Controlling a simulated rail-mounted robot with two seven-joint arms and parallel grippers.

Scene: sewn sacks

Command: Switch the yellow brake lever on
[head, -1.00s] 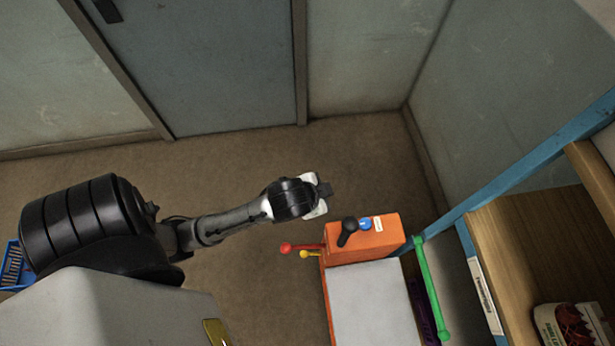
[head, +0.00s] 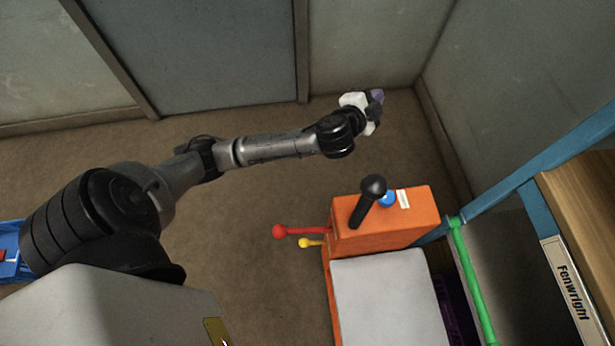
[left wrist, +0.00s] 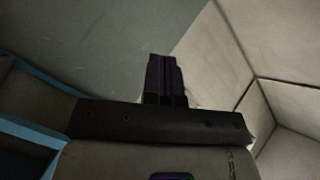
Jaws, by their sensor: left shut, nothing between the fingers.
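The yellow brake lever (head: 308,243) is a short lever with a round knob on the left side of an orange box (head: 385,220). It sits just below a longer red lever (head: 300,231). My left gripper (head: 376,98) is shut and empty, held beyond the box and up in the picture, well apart from the yellow lever. In the left wrist view the closed dark fingers (left wrist: 165,78) point toward bare wall and floor surfaces; the lever does not show there. My right gripper is not in view.
A black knobbed stick (head: 368,200) and a blue button (head: 387,198) are on top of the box. A white panel (head: 390,300) lies in front. A green bar (head: 472,280) and a shelf labelled Fenwright (head: 572,290) stand at right. Floor left of the box is clear.

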